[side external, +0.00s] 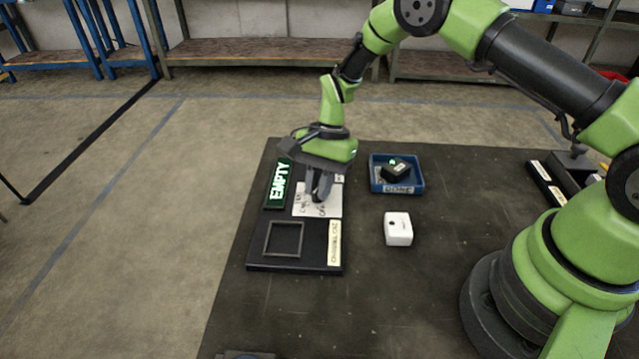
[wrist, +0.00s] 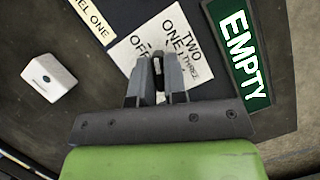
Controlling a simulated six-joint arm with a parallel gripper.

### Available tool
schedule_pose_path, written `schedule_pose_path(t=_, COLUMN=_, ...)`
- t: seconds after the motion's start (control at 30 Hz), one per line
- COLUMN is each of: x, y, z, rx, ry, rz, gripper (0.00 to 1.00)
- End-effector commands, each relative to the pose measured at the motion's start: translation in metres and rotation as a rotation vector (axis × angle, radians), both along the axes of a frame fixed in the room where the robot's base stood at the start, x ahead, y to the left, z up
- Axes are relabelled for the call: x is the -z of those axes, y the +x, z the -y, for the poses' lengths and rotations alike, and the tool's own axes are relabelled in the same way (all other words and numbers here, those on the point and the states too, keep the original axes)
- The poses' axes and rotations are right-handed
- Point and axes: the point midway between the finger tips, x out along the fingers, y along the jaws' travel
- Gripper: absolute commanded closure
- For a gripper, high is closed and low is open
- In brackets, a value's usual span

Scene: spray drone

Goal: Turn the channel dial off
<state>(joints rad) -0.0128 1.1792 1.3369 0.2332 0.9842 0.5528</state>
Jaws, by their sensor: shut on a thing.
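The channel dial (wrist: 159,68) shows only as a dark sliver between my fingers. It stands on a white plate (side external: 334,203) marked OFF, ONE, TWO and THREE; the plate (wrist: 188,24) also shows in the wrist view. My gripper (side external: 318,194) points down over the plate, its fingers closed on the dial. In the wrist view my gripper (wrist: 157,66) has its fingertips nearest the OFF and ONE markings. The dial's pointer is hidden, so I cannot tell its setting. A green lit sign (side external: 278,184) beside the plate reads EMPTY.
An empty square frame (side external: 284,239) lies on the black panel, beside a channel one label (side external: 335,243). A white box (side external: 398,229) stands to the right. A blue tray (side external: 397,188) labelled DONE holds a black device (side external: 399,169) with a green light. The front table is mostly clear.

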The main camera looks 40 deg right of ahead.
Motion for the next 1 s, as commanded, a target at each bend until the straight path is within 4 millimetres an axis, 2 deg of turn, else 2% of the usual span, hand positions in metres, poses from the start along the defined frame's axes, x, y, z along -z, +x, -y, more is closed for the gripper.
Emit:
schedule_pose_path(t=0.2, x=-0.0004, y=0.0012, z=-0.0001, rx=-0.174, ry=-0.001, rz=0.001, gripper=1.00)
schedule_pose_path(t=0.5, x=-0.0006, y=0.0014, z=-0.0005, rx=-0.342, ry=-0.001, rz=0.001, gripper=1.00)
schedule_pose_path(t=1.0, x=-0.0007, y=0.0013, z=-0.0006, rx=-0.411, ry=0.000, rz=0.000, gripper=1.00)
